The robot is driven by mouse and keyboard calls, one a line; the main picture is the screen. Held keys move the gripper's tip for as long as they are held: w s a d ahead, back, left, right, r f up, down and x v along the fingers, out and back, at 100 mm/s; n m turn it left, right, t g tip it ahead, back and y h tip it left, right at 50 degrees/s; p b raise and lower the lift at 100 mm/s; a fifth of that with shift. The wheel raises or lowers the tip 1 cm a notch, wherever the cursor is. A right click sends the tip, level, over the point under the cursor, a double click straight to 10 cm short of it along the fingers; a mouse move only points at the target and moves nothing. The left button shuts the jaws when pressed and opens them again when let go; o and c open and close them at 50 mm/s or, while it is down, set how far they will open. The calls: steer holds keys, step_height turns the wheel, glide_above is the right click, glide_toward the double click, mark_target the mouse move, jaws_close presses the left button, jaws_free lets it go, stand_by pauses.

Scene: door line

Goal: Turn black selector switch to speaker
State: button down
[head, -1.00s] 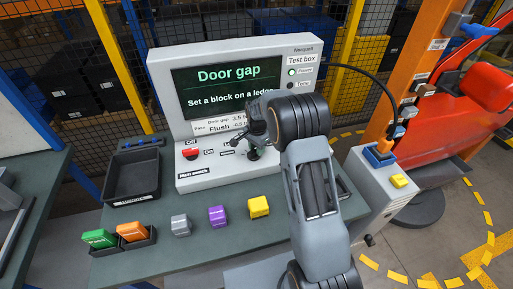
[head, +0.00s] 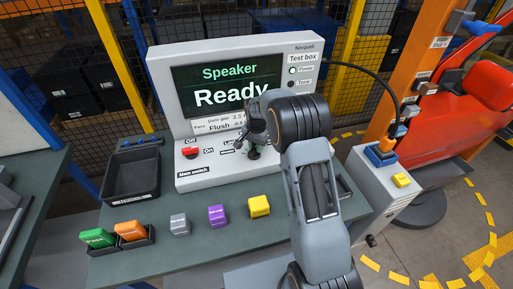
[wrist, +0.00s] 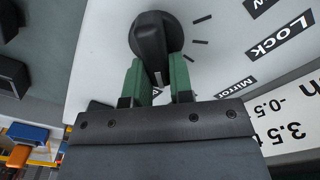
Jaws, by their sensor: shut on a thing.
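The black selector switch (wrist: 152,38) sits on the white panel of the test box (head: 305,47). In the wrist view my gripper (wrist: 158,80) has its two green fingers on either side of the knob's handle, shut on it. The handle's white line points down in that view, between the fingers. Labels reading Lock and Mirror show on the panel to the right of the knob. In the head view my gripper (head: 250,148) is at the panel and hides most of the switch. The screen (head: 230,87) reads "Speaker" and "Ready".
A red main switch (head: 190,152) is to the left on the same panel. An empty black tray (head: 133,180) stands left of the box. Grey, purple and yellow blocks (head: 259,206) stand on the bench in front. Green and orange blocks (head: 130,231) sit in a holder.

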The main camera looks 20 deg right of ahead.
mark_target(255, 145)
steer(key=shift+w+a+n, duration=0.1)
steer(key=shift+a+n, duration=0.05)
steer(key=shift+n, duration=1.05)
steer(key=shift+b, duration=0.3)
steer(key=c, duration=1)
jaws_free()
step_height(255, 145, up, 14)
steer(key=b, duration=0.1)
steer(key=shift+n, duration=0.3)
